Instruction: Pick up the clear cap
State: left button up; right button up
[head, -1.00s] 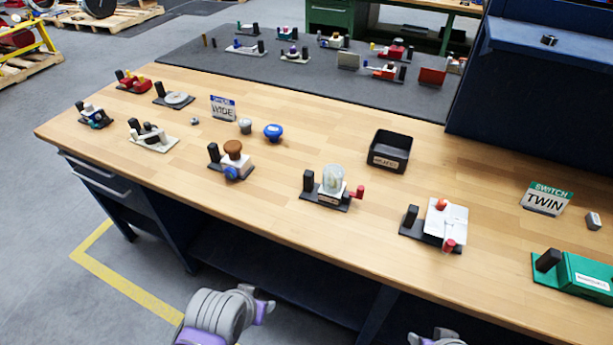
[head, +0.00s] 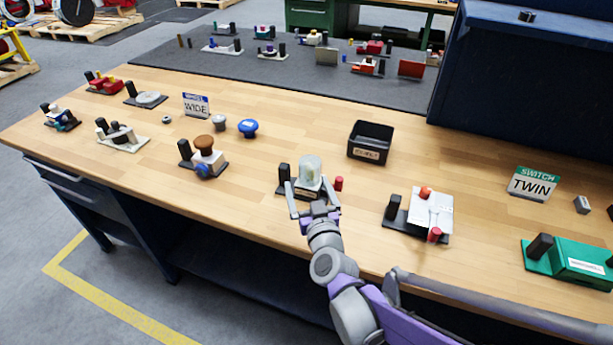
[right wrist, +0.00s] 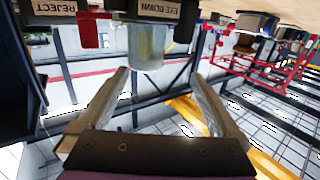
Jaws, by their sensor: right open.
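The clear cap (head: 310,168) is a see-through dome standing upright on a small device on the wooden bench, in the middle of the head view. The device has a black post (head: 284,180) to its left and a red knob (head: 338,184) to its right. My right gripper (head: 313,198) is open and empty at the near side of the device, its fingers pointing toward the cap. In the right wrist view, turned upside down, the cap (right wrist: 147,46) shows just beyond the open fingertips (right wrist: 160,76), left of centre between them. My left gripper is not in view.
A black tray (head: 370,142) stands behind and right of the device. A brown-knobbed device (head: 204,150) is to the left, a white device with red knobs (head: 432,212) to the right. The TWIN sign (head: 533,184) and green box (head: 570,260) are farther right.

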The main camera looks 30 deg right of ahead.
aim_at(313, 172)
jog(key=shift+w+d+m+h, duration=0.25)
jog(key=shift+d+h, duration=0.15)
jog(key=shift+d, duration=0.2)
jog(key=shift+w+d+m+h, duration=0.1)
jog(key=shift+d+m+h, duration=0.15)
jog(key=shift+d+h, duration=0.25)
jog(key=x, duration=0.4)
jog(key=shift+d+f, duration=0.1)
jog(key=shift+a+f+p+x, duration=0.1)
jog(key=shift+f+p+x, duration=0.1)
jog(key=shift+x, duration=1.3)
jog(key=shift+a+f+p+x, duration=0.1)
jog(key=shift+p+x, duration=0.05)
jog(key=shift+x, duration=1.35)
jog(key=shift+r, duration=0.1)
jog(key=shift+c, duration=0.3)
jog(key=c, duration=1.2)
